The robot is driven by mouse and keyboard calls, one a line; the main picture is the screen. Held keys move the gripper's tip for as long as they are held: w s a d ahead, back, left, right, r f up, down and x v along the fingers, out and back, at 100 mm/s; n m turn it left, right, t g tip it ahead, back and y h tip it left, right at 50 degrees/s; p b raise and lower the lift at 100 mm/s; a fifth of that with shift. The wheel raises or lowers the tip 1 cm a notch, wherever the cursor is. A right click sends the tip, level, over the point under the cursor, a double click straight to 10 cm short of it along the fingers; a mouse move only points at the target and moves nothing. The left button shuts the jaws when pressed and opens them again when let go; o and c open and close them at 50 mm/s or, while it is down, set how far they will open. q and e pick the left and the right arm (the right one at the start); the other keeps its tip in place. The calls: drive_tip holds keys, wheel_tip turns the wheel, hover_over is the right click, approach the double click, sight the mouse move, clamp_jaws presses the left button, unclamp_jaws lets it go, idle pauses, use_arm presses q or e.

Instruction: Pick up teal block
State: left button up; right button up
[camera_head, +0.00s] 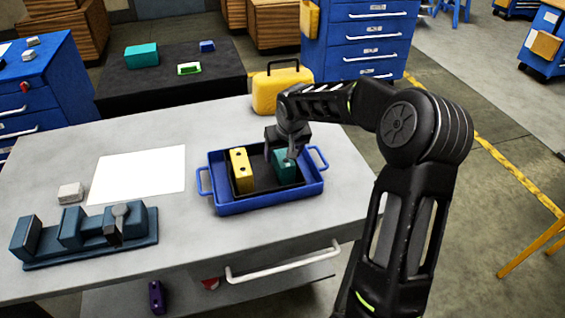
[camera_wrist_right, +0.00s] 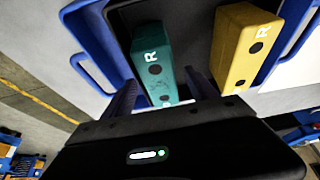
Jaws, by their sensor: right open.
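The teal block (camera_head: 281,168) stands in the right part of a blue tray (camera_head: 258,205) on the grey table. My right gripper (camera_head: 288,154) is over the teal block from above and partly hides it. In the right wrist view the teal block (camera_wrist_right: 153,62), marked R with dark holes, lies between the two open fingers (camera_wrist_right: 160,98). I cannot tell whether the fingers touch it. A yellow block (camera_head: 240,170) stands in the left part of the tray; it also shows in the right wrist view (camera_wrist_right: 243,48). My left gripper is not in view.
A dark blue vise-like fixture (camera_head: 90,240) sits at the table's front left, with a small white block (camera_head: 70,193) and a white sheet (camera_head: 138,173) near it. A yellow case (camera_head: 282,90) stands at the back edge. A black table behind holds another teal block (camera_head: 141,56).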

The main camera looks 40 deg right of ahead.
clamp_jaws()
idle(0.8)
